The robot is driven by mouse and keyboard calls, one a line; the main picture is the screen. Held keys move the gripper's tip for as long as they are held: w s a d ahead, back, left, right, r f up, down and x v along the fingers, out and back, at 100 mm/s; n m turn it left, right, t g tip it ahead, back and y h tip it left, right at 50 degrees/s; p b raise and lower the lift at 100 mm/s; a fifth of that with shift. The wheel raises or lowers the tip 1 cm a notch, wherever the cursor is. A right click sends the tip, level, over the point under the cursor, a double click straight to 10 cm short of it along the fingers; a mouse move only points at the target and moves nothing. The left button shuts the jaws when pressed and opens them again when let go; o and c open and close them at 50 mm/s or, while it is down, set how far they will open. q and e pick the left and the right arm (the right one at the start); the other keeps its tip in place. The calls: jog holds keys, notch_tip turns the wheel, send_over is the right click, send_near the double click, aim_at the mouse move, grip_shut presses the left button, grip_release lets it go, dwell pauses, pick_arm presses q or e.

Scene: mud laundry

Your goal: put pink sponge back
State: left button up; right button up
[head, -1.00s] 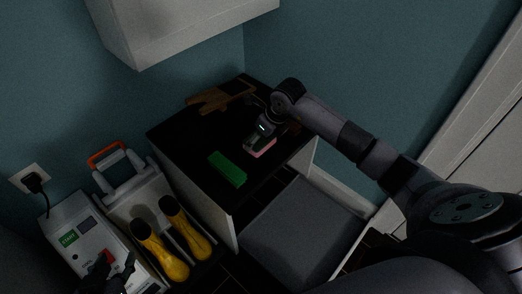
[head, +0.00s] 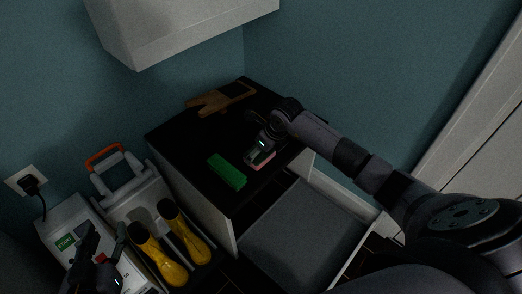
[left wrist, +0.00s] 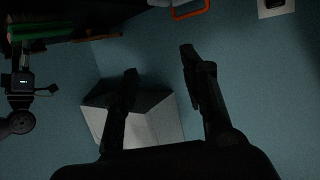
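The pink sponge (head: 262,162) is in the head view at the black tabletop, mostly covered by my right gripper (head: 259,153). Only a pink edge shows below the gripper. The right gripper seems shut on it, since sponge and gripper have shifted together; its fingertips are hard to see. I cannot tell whether the sponge touches the tabletop. My left gripper (head: 102,248) is at the lower left, over the white box. In the left wrist view its two fingers (left wrist: 160,62) stand apart with nothing between them.
A grey open drawer-like surface (head: 300,235) is below. A white wall cabinet (head: 180,30) hangs above.

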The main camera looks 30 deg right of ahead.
jog(key=o, duration=1)
